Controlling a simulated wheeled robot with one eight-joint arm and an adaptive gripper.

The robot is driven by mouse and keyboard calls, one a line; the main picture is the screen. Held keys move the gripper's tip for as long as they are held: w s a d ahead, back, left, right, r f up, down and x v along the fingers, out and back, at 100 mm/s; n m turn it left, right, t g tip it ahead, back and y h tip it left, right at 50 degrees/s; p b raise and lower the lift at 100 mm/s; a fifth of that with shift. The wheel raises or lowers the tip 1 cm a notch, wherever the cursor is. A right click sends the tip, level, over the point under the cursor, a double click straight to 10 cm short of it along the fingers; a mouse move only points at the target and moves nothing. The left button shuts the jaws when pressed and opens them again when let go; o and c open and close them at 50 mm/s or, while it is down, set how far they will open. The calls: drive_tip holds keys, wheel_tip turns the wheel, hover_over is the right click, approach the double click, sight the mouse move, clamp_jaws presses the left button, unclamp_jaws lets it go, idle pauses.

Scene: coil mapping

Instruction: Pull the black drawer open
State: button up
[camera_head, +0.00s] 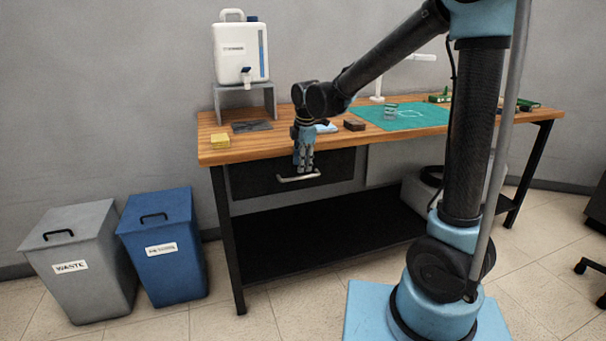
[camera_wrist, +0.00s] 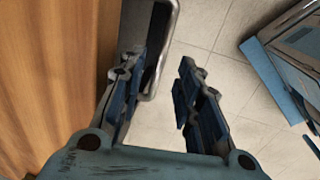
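The black drawer (camera_head: 255,178) sits under the wooden tabletop, its front looking flush with the table. Its pale bar handle (camera_head: 299,178) is at the front; it also shows in the wrist view as a rounded metal loop (camera_wrist: 163,50). My gripper (camera_head: 304,168) points down in front of the drawer, at the handle. In the wrist view my gripper (camera_wrist: 160,85) is open, one finger on the drawer side and the other out over the floor. The handle bar appears between the two finger lines, nearer the drawer-side finger; I cannot tell whether it touches.
The wooden tabletop (camera_head: 235,150) is just above and behind my gripper. A yellow sponge (camera_head: 220,141), a dark block (camera_head: 354,124) and a green mat (camera_head: 420,115) lie on it. A blue bin (camera_head: 163,250) and a grey bin (camera_head: 80,285) stand at left. The floor before the drawer is clear.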

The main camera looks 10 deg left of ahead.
sight(302, 177)
drive_tip(key=shift+w+a+f, duration=0.15)
drive_tip(key=shift+w+f, duration=0.05)
drive_tip(key=shift+f, duration=1)
drive_tip(key=shift+w+a+f, duration=0.1)
drive_tip(key=shift+w+f, duration=0.05)
drive_tip(key=shift+f, duration=1.05)
drive_tip(key=shift+d, duration=0.1)
clamp_jaws()
